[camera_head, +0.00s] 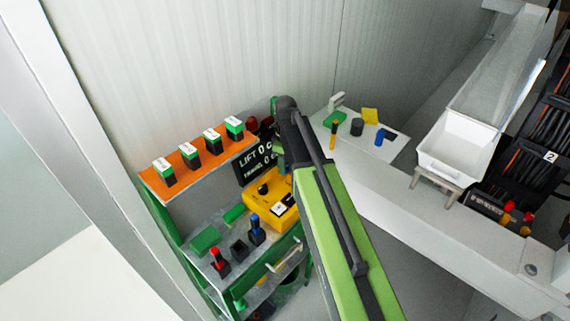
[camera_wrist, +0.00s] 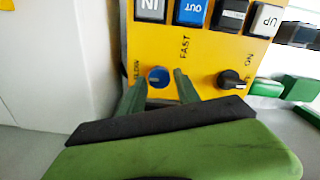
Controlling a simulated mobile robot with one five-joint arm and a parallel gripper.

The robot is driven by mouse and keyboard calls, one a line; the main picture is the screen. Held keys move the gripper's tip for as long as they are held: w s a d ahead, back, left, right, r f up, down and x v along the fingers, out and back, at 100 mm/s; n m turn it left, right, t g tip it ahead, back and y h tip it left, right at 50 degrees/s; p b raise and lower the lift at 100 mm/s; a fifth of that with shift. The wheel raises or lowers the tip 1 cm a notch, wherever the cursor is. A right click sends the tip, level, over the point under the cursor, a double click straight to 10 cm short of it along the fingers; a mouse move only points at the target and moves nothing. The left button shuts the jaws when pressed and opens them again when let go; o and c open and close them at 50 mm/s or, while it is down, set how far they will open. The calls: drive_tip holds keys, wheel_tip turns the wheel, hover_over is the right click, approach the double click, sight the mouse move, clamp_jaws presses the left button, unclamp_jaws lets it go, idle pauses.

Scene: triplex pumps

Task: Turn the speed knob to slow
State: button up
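The blue speed knob (camera_wrist: 158,76) is on the lower part of the yellow control box (camera_wrist: 205,55) in the wrist view. "SLOW" is printed at its left and "FAST" at its upper right. My gripper (camera_wrist: 159,82) is open, with one finger on each side of the knob. I cannot tell whether the fingers touch it, and its pointer is too small to read surely. In the head view the yellow box (camera_head: 262,209) sits on the green-framed bench, and my arm hides the gripper's tips and part of the box.
A black knob (camera_wrist: 232,80) marked "ON" is right of the blue one. Push buttons marked IN, OUT (camera_wrist: 190,12) and UP line the panel above. A dark display (camera_head: 258,163) stands behind the box. An orange shelf (camera_head: 190,172) carries several green-topped blocks.

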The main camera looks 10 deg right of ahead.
drive_tip(key=shift+r, duration=0.1)
wheel_tip(320, 180, up, 17)
drive_tip(key=p, duration=1.7)
drive_tip(key=shift+s, duration=0.1)
